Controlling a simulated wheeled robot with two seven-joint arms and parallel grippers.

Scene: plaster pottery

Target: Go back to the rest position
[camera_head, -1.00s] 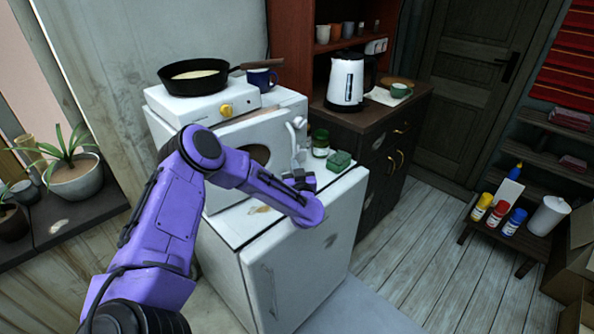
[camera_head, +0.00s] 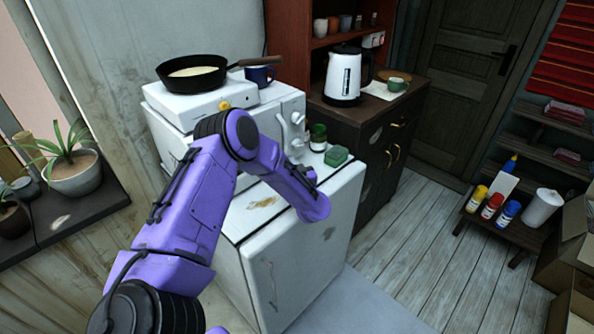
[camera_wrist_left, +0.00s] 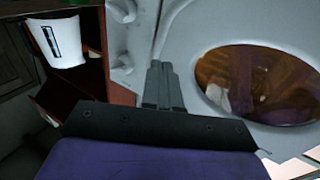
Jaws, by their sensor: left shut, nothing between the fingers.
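My left arm reaches in from the lower left in the head view, its purple links in front of the white oven (camera_head: 284,112). My left gripper (camera_head: 306,174) is largely hidden behind its own wrist, above the white cabinet top. In the left wrist view the gripper's dark fingers (camera_wrist_left: 163,84) are together and empty, in front of the oven's pale front with its oval amber window (camera_wrist_left: 258,84). My right gripper is not in view.
A green sponge (camera_head: 336,156) and a dark jar (camera_head: 318,138) stand on the white cabinet (camera_head: 300,255) close to the gripper. A kettle (camera_head: 343,75) stands on the dark cabinet.

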